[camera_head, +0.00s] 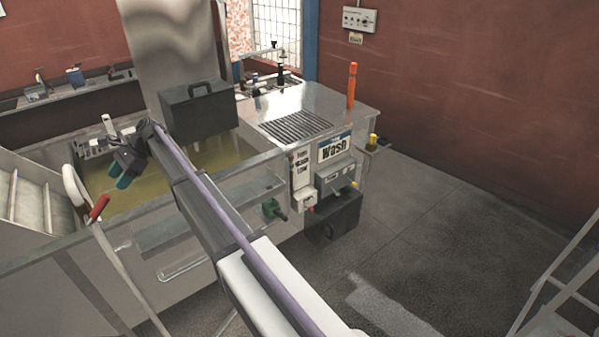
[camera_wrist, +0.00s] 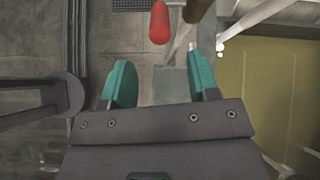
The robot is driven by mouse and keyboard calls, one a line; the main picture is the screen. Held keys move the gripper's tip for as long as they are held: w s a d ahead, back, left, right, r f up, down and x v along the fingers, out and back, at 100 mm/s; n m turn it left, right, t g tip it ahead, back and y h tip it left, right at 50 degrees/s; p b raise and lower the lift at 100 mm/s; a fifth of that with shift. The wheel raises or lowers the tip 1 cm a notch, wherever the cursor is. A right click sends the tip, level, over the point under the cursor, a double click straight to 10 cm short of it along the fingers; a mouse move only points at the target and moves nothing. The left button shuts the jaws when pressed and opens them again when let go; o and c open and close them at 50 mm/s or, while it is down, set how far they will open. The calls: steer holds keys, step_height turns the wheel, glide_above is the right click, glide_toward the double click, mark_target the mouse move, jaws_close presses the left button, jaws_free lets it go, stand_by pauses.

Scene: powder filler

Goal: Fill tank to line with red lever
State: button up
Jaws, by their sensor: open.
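The red lever (camera_head: 99,207) is a red grip on a metal rod at the tank's front left. It also shows at the top of the wrist view (camera_wrist: 160,22), ahead of my fingers and roughly between their lines. The tank (camera_head: 262,159) holds murky yellow liquid (camera_head: 100,184); I cannot make out a fill line. My gripper (camera_head: 130,172) has teal fingertips and is over the tank's left part, above and right of the lever in the head view. In the wrist view my gripper (camera_wrist: 161,82) is open, with nothing between the fingers.
A black case (camera_head: 200,110) is at the tank's back. The wash panel (camera_head: 334,148) has a green valve (camera_head: 271,209) nearby. An orange object (camera_head: 352,86) stands on the metal top. Stairs (camera_head: 32,198) are at left. The floor (camera_head: 440,230) at right is mostly clear.

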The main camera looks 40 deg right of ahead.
stand_by(0.3)
step_height(320, 180, up, 2)
steer(key=h+p, duration=0.8)
steer(key=h, duration=0.2)
glide_above(99, 201)
steer(key=s, duration=0.1)
steer(key=shift+m+t, duration=0.4)
steer(key=f+b, duration=0.3)
steer(key=w+f+b, duration=0.1)
steer(key=f+b, duration=0.5)
steer(key=b, duration=0.1)
steer(key=shift+w+f, duration=0.25)
steer(key=shift+f, duration=0.1)
steer(key=shift+r, duration=0.1)
steer(key=shift+r, duration=0.1)
steer(key=shift+c, duration=0.4)
jaws_close()
